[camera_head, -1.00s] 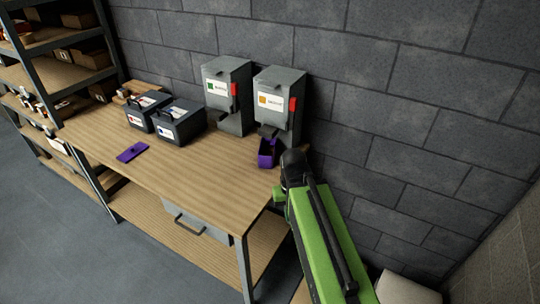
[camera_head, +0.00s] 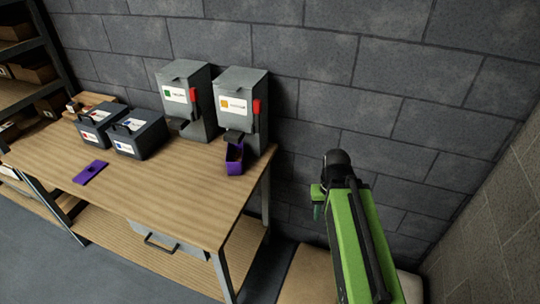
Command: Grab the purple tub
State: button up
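The purple tub (camera_head: 235,160) stands on the wooden table (camera_head: 150,192) near its right end. It is open at the top and sits under the spout of the right grey dispenser (camera_head: 240,99). A flat purple piece (camera_head: 90,172), perhaps its lid, lies apart from it on the left part of the table. My gripper (camera_head: 318,205) is to the right of the table, clear of the tub. Only a little of it shows beside my green arm, and its fingers cannot be made out.
A second grey dispenser (camera_head: 187,97) with a red lever stands left of the first. Two dark boxes with handles (camera_head: 137,134) are on the table's back left. Shelving (camera_head: 28,50) stands far left. A grey block wall runs behind the table. The table's front middle is clear.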

aim_at(235, 157)
jog(key=z, duration=0.45)
jog(key=i, duration=0.9)
jog(key=z, duration=5.25)
jog(key=i, duration=0.1)
jog(key=z, duration=3.1)
jog(key=i, duration=0.55)
jog(key=u, duration=0.25)
